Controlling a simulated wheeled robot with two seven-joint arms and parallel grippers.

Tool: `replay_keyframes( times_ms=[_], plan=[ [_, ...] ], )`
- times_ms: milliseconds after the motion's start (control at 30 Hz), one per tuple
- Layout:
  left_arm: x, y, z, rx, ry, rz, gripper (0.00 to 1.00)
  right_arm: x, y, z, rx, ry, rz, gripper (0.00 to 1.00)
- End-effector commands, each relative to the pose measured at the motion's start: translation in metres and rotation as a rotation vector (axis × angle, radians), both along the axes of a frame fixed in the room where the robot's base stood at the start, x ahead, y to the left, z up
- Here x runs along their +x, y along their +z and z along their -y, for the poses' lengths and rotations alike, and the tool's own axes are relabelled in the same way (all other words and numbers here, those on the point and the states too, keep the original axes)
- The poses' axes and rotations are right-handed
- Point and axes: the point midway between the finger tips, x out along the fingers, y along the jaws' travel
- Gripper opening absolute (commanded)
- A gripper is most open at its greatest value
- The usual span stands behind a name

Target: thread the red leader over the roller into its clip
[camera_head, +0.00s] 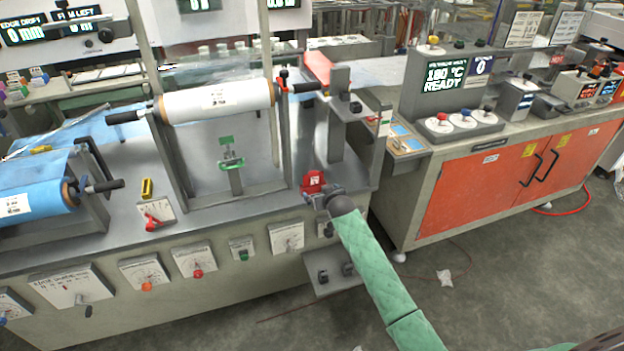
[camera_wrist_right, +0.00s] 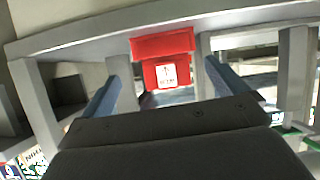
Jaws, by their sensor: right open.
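A red block with a white label (camera_head: 313,182) sits at the right end of the film machine, below and right of the white roller (camera_head: 217,101). I cannot tell whether this block is the leader or its clip. My right gripper (camera_head: 322,196) is at the block, coming from the front right. In the right wrist view the red block (camera_wrist_right: 165,72) shows between the two open, spread fingers (camera_wrist_right: 163,88), with gaps at both sides. A flat red strip (camera_head: 318,67) lies behind the roller's right end. A green clip-like part (camera_head: 231,163) stands below the roller. My left gripper is out of view.
A blue film roll (camera_head: 30,192) lies at the left. Upright posts (camera_head: 283,125) flank the roller. A grey post and shelf (camera_head: 340,105) rise just behind the red block. An orange-doored cabinet (camera_head: 520,175) stands to the right. Floor is open in front of it.

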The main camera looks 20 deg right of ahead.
Motion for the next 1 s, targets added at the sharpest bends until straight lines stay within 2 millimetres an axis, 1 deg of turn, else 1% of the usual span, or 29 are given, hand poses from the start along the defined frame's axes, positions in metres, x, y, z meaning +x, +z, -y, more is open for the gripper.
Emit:
replay_keyframes(
  times_ms=[200,367,500,667,933,1000],
  plan=[
    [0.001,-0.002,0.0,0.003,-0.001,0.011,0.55,0.008,0.015,-0.003,0.037,0.002,0.098,0.98],
    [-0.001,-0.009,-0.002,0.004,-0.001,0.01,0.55,0.017,0.015,-0.004,0.051,-0.002,0.107,0.98],
    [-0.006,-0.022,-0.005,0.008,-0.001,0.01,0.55,0.03,0.012,-0.004,0.051,-0.002,0.106,0.98],
    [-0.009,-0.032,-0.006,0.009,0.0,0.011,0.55,0.038,0.01,-0.005,0.051,-0.002,0.106,0.98],
    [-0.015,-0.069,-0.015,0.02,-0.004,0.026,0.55,0.064,0.01,-0.007,0.051,-0.002,0.105,0.98],
    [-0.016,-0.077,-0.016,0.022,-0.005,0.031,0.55,0.071,0.006,-0.008,0.05,-0.001,0.105,0.98]
  ],
)
